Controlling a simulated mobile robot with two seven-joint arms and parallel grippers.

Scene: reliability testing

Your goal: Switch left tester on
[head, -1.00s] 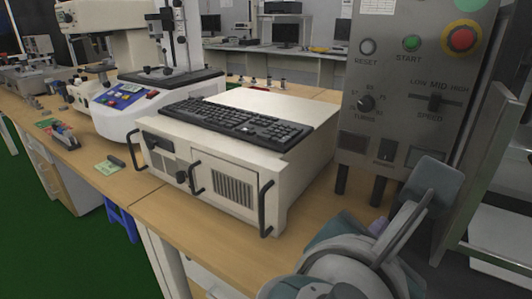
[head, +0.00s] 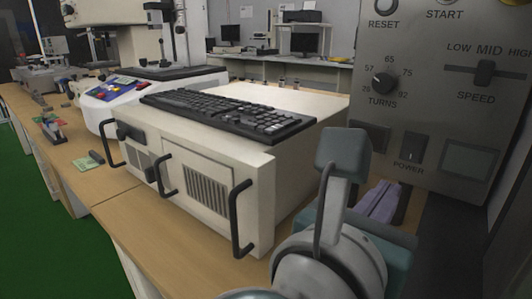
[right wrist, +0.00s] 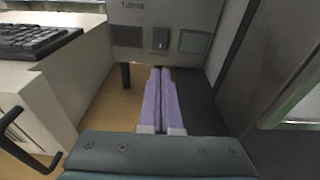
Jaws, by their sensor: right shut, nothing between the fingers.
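A grey tester panel (head: 440,95) stands at the right in the head view. It carries a black POWER rocker switch (head: 413,145) low on its face, between two dark square windows. The switch also shows at the top of the right wrist view (right wrist: 160,39). My right gripper (head: 388,192) is below and in front of the panel, its purple fingers shut and empty. In the right wrist view its fingertips (right wrist: 161,70) point toward the panel, appearing just below the switch. I cannot tell whether they touch anything. My left gripper is not in view.
A cream case (head: 205,170) with black handles stands left of my right arm, a black keyboard (head: 230,115) on top. A white machine with a blue control panel (head: 125,90) stands farther left. A dark metal frame borders the panel's right side in the wrist view.

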